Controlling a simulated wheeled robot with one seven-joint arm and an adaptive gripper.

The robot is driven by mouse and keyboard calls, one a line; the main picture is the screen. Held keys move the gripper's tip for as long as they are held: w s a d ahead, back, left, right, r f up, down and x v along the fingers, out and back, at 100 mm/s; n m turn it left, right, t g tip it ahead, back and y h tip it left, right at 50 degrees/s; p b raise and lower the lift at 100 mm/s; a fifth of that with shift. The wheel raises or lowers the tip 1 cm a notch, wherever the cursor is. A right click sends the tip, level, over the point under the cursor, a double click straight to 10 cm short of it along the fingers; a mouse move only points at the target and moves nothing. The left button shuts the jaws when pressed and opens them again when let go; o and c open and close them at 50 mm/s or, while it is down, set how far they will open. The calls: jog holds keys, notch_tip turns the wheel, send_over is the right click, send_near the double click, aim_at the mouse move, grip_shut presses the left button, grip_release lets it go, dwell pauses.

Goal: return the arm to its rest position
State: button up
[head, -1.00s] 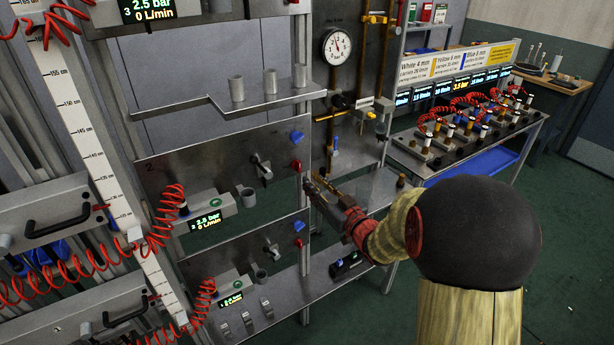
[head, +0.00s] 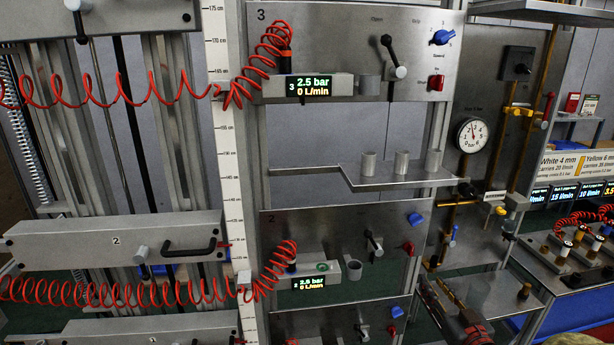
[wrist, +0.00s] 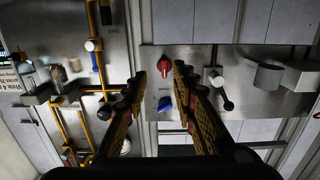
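My gripper (head: 433,283) is at the lower right of the head view, in front of the lower right part of the panel rack. Its two fingers point up and away, with a gap between them. In the wrist view the gripper (wrist: 172,68) is open and empty. A red knob (wrist: 178,60) and a blue knob (wrist: 165,103) on a panel show behind the fingers. My arm is mostly out of the head view, with only a bit at the bottom right.
Panel 3 (head: 340,30) and panel 2 (head: 335,225) carry displays, red coiled hoses and knobs. A metal shelf (head: 385,182) with three grey cups juts out between them. A pressure gauge (head: 471,135) and a bench with hose fittings (head: 575,262) are at the right.

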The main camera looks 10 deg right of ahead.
jog(key=s+d+f+m+g+h, duration=0.2)
jog(key=s+d+f+g+h, duration=0.25)
jog(key=f, duration=0.55)
jog(key=s+d+f+m+g, duration=0.1)
jog(key=s+m+g, duration=0.1)
jog(key=s+g, duration=0.6)
jog(key=s+a+r+n+g+y, duration=0.1)
jog(key=s+a+r, duration=0.3)
jog(key=s+a, duration=0.3)
jog(key=s+a+r+g+y, duration=0.1)
jog(key=s+a+r+y, duration=0.15)
jog(key=s+a, duration=0.5)
jog(key=a+r+n+t, duration=0.2)
jog(key=a+r, duration=0.7)
jog(key=a, duration=0.2)
jog(key=shift+w+a+r+n+t+y, duration=0.15)
jog(key=shift+w+a+n+t+y, duration=0.15)
jog(key=shift+n+t, duration=0.1)
jog(key=shift+c, duration=0.2)
